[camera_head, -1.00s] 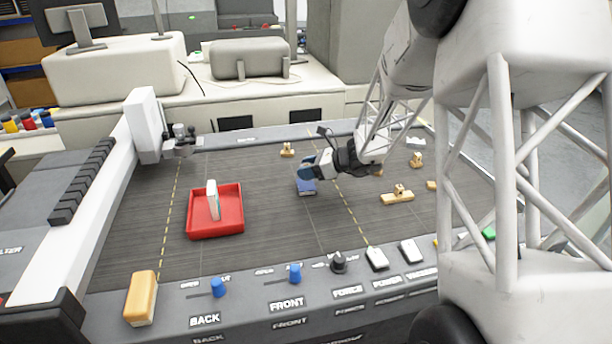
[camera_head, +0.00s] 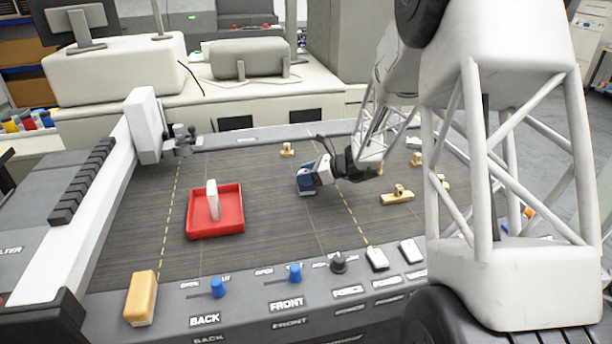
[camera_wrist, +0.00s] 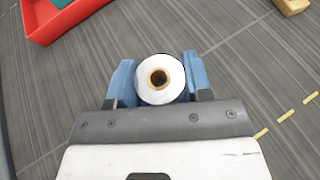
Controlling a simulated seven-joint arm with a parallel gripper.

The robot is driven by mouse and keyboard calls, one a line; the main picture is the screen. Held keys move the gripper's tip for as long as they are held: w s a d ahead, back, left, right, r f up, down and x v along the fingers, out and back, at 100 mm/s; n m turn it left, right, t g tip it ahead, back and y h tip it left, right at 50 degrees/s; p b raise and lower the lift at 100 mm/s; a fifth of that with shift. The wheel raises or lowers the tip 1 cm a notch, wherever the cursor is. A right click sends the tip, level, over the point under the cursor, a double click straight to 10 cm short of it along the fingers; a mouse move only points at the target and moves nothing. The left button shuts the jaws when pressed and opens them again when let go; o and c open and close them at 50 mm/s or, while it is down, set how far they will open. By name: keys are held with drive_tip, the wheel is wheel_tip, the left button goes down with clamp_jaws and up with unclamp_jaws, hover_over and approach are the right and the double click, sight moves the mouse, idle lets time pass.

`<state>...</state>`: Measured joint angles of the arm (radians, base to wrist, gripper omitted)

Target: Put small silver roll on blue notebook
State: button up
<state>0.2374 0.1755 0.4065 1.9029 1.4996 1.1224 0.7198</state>
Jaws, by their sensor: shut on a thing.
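My gripper (camera_head: 306,183) is low over the middle of the dark bed in the head view. In the wrist view, my gripper (camera_wrist: 159,84) has its blue fingers on either side of a pale silver-white roll (camera_wrist: 147,91), shut on it. The roll's brown hollow core faces the wrist camera. In the head view the fingers mostly cover the roll. Whether the roll touches anything below is hidden.
A red tray (camera_head: 190,217) with a pale upright item (camera_head: 212,201) stands to the left. A wooden block (camera_head: 397,196) lies to the right, with other small wooden pieces around. The bed between tray and gripper is clear. Blue knobs (camera_head: 295,273) line the front panel.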

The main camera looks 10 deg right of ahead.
drive_tip(key=shift+f, duration=0.25)
drive_tip(key=shift+f, duration=0.1)
drive_tip(key=o, duration=0.9)
drive_tip(key=shift+d, duration=0.1)
drive_tip(key=shift+r+v, duration=0.15)
drive_tip(key=shift+v, duration=2.85)
drive_tip(key=shift+r+v, duration=0.1)
drive_tip(key=shift+v, duration=2.85)
